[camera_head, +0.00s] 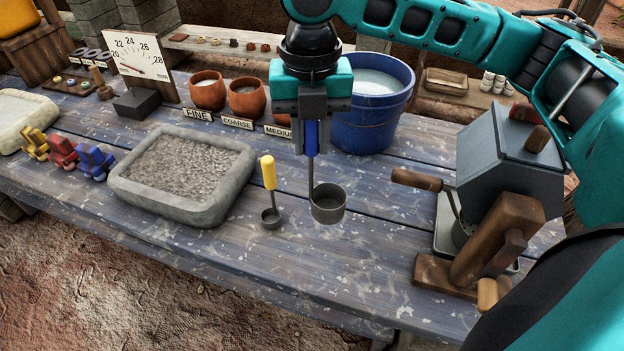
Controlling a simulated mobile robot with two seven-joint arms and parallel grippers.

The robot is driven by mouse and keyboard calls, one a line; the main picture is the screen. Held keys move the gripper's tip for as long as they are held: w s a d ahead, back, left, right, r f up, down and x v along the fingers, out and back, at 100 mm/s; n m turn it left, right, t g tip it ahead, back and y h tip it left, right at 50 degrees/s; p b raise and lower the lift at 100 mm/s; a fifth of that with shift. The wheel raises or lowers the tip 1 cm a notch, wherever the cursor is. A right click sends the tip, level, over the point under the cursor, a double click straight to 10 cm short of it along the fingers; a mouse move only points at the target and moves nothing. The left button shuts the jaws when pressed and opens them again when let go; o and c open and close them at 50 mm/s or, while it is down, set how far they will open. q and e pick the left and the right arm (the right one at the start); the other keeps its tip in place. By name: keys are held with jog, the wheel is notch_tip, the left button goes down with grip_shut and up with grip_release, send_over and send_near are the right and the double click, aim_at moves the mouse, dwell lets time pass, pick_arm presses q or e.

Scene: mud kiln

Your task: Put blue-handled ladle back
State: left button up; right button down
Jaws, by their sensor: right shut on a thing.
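The blue-handled ladle (328,204) hangs upright from my right gripper (311,125), which is shut on its blue handle. Its grey metal cup is over the blue-grey table (370,265); I cannot tell whether it touches the tabletop. A yellow-handled ladle (269,174) with a smaller cup stands just left of the blue-handled one, apart from it. My left gripper is not in view.
A stone trough (128,200) of grey grit lies left. Clay pots (207,91) with labels and a blue bucket (388,110) stand behind. A crank-handled grey machine (510,165) stands right. The table's front middle is clear.

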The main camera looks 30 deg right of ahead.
aim_at(311, 193)
notch_tip(311, 193, down, 9)
jog(key=shift+f, duration=0.25)
dwell(0.3)
jog(key=c, duration=0.9)
grip_release()
jog(key=shift+c, duration=0.2)
notch_tip(311, 193, up, 12)
jog(key=shift+r, duration=0.1)
